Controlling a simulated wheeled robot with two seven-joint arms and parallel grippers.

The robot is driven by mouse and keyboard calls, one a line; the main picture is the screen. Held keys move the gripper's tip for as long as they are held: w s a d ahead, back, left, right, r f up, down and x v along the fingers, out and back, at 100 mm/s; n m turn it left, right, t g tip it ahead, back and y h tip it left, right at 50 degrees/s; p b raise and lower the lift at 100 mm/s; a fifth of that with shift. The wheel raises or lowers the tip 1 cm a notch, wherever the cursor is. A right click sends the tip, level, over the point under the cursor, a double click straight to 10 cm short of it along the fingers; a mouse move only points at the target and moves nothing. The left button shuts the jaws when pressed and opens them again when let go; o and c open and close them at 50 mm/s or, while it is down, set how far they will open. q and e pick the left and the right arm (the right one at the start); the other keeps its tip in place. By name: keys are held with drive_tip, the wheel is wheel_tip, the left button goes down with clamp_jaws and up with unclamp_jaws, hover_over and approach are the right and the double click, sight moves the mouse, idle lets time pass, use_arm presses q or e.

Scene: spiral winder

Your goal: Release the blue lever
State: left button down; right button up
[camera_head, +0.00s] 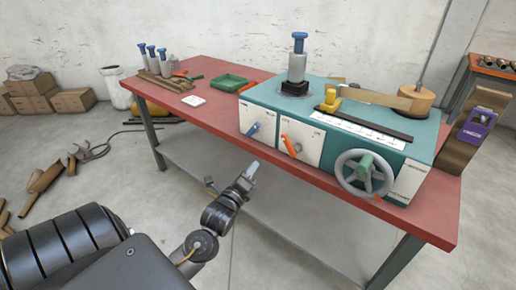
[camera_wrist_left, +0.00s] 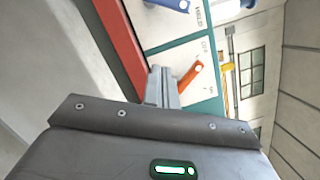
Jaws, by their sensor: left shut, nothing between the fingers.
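The blue lever (camera_head: 253,129) is on the white front panel of the teal machine (camera_head: 228,99), on its left part, and is tilted. In the left wrist view the blue lever (camera_wrist_left: 172,4) shows at the top edge, partly cut off. My left gripper (camera_head: 252,168) is shut and empty, in front of and below the panel, apart from both levers. In the left wrist view its fingers (camera_wrist_left: 162,84) appear near the orange lever (camera_wrist_left: 190,76); I cannot tell the gap there. My right gripper is not in view.
The orange lever (camera_head: 290,145) sits right of the blue one. A grey handwheel (camera_head: 346,174) with a green handle is farther right. The red table edge (camera_head: 200,132) lies behind my left gripper. A green tray (camera_head: 229,82) and tools lie at the back left.

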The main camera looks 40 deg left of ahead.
sight(253, 130)
use_arm(q)
drive_tip(key=shift+s+r, duration=0.1)
drive_tip(key=shift+r, duration=0.65)
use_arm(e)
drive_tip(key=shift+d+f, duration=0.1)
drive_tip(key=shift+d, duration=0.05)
